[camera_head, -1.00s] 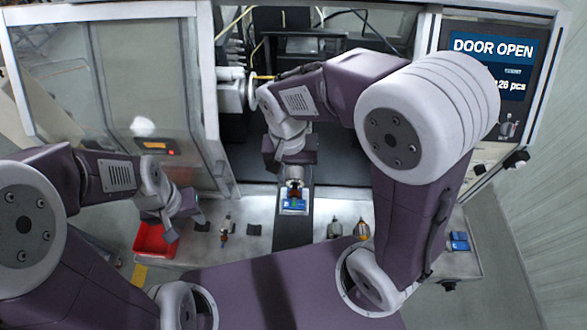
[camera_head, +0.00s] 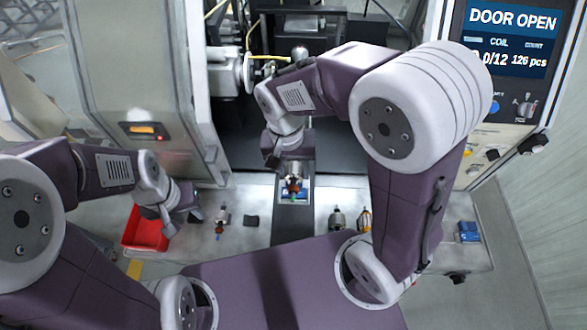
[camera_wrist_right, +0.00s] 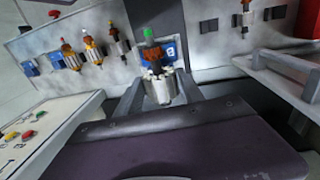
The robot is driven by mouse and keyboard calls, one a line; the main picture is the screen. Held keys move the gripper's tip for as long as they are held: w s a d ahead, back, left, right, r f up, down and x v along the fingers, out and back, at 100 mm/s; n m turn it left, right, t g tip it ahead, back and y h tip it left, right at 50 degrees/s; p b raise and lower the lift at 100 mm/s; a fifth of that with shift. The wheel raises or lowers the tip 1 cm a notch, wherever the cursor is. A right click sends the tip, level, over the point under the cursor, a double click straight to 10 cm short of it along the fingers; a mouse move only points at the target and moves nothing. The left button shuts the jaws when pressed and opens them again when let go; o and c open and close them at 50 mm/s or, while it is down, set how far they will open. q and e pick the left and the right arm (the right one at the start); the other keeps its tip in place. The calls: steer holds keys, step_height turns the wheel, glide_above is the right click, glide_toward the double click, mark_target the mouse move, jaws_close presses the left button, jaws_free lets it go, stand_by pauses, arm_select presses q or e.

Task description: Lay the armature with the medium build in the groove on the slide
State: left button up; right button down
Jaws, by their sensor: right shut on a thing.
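My right gripper (camera_head: 293,180) is shut on an armature (camera_wrist_right: 157,86) with a silvery core, an orange-brown part and a green tip. In the right wrist view the two fingers (camera_wrist_right: 160,97) flank its core. The armature is over the blue-marked block (camera_wrist_right: 170,50) on the dark slide (camera_head: 293,226); the block also shows in the head view (camera_head: 294,196). I cannot tell whether the armature touches the groove, which is mostly hidden. My left gripper (camera_head: 181,208) hangs empty beside the red tray, its fingers apart.
A red tray (camera_head: 146,230) is at left, blue parts (camera_head: 467,232) at right. The machine door is open.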

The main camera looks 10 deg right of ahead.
steer(key=shift+s+f, duration=0.15)
steer(key=shift+s, duration=0.05)
steer(key=shift+f, duration=0.15)
steer(key=c, duration=0.7)
jaws_free()
steer(key=shift+w, duration=0.1)
steer(key=shift+o, duration=0.2)
steer(key=shift+b, duration=0.3)
steer(key=r, duration=0.3)
steer(key=r+b, duration=0.1)
steer(key=r, duration=0.5)
steer(key=shift+a, duration=0.4)
